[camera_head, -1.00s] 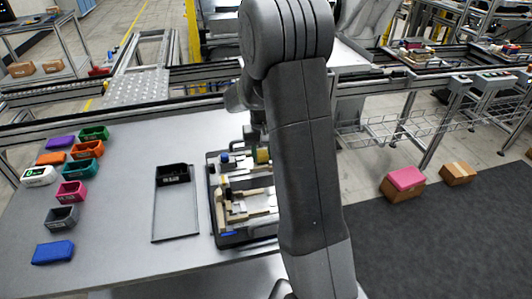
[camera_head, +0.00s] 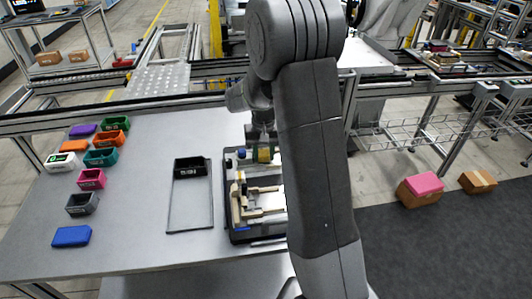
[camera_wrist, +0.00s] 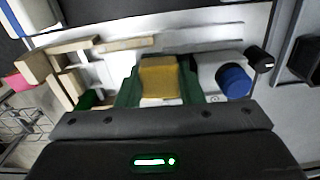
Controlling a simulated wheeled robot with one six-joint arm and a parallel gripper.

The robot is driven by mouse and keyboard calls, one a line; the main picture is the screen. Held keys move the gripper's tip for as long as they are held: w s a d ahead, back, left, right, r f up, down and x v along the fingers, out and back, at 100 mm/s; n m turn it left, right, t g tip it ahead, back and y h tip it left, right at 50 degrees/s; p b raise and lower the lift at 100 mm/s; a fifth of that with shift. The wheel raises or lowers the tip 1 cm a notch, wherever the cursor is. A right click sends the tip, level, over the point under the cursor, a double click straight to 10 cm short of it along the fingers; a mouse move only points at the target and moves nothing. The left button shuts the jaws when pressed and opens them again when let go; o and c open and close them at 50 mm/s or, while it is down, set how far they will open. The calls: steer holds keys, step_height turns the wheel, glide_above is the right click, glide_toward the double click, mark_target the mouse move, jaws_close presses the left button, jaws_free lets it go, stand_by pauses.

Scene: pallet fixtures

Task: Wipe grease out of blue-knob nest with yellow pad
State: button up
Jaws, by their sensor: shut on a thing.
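My gripper (camera_wrist: 160,85) is shut on the yellow pad (camera_wrist: 160,78), which sits between its green fingers in the wrist view. In the head view the pad (camera_head: 264,155) shows beside my arm, over the back part of the pallet fixture (camera_head: 233,235). The blue knob (camera_wrist: 235,80) is just right of the pad in the wrist view, apart from it; in the head view it is a small blue top (camera_head: 241,153) left of the pad. I cannot tell whether the pad touches the nest. No grease can be made out. My arm hides the fixture's right side.
Beige blocks (camera_wrist: 75,70) stand on the fixture left of my gripper in the wrist view. A black bin (camera_head: 191,165) stands at the back of a grey tray outline (camera_head: 190,230). Several coloured bins and pads lie at the table's left. The table between them is clear.

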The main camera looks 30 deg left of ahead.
steer(key=shift+r+p, duration=2.1)
steer(key=shift+r, duration=0.9)
steer(key=shift+r+p, duration=1.2)
steer(key=shift+r, duration=0.4)
steer(key=shift+f, duration=0.1)
